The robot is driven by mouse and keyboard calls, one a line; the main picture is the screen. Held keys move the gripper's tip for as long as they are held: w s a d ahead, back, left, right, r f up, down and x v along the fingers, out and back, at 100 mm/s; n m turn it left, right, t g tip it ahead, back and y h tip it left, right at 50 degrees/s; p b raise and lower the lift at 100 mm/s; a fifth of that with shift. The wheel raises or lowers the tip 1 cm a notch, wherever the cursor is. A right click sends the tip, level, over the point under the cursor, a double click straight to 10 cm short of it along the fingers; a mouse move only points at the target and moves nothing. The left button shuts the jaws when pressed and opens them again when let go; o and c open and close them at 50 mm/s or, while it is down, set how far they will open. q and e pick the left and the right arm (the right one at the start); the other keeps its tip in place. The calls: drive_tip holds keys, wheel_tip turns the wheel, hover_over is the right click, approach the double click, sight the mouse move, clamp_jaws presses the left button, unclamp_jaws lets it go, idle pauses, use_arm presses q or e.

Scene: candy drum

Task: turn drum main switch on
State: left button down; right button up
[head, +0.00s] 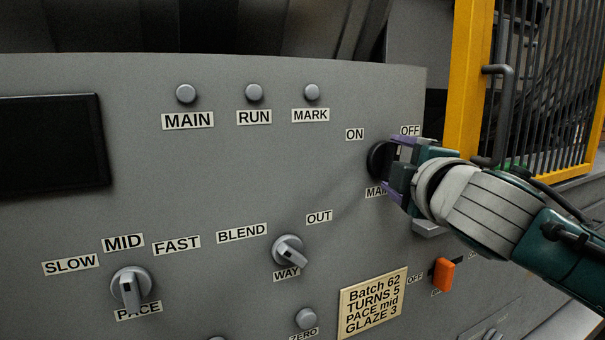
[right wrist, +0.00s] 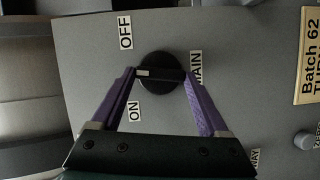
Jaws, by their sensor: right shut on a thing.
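The main switch (head: 379,160) is a round black rotary knob on the grey panel, between the ON label (head: 354,134) and the OFF label (head: 410,131). My right gripper (head: 391,165) has its purple fingers around the knob and is shut on it, partly hiding it. In the right wrist view the knob (right wrist: 160,60) lies between the fingertips (right wrist: 158,75). A pale mark on its bar points about midway between OFF and ON. The MAIN lamp (head: 186,93) looks grey and unlit. My left gripper is not in view.
The panel also carries RUN (head: 254,92) and MARK (head: 312,91) lamps, a PACE knob (head: 131,288), a WAY knob (head: 289,251) and an orange switch (head: 444,275) below my right arm. A yellow-framed guard (head: 468,80) with a handle stands at right.

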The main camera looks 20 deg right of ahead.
drive_tip(key=shift+d+f+n+t+y+b, duration=0.15)
drive_tip(key=shift+n+t+b, duration=0.6)
drive_tip(key=shift+n+b, duration=1)
drive_tip(key=shift+a+f+n+t+y+b, duration=0.15)
drive_tip(key=shift+n+t+b, duration=0.55)
drive_tip(key=shift+n+b, duration=1.05)
drive_tip(key=shift+d+f+n+t+y+b, duration=0.2)
drive_tip(key=shift+n+t+b, duration=0.8)
drive_tip(key=shift+n, duration=1.2)
drive_tip(key=shift+g, duration=0.25)
drive_tip(key=o, duration=1.2)
drive_tip(key=shift+o, duration=0.2)
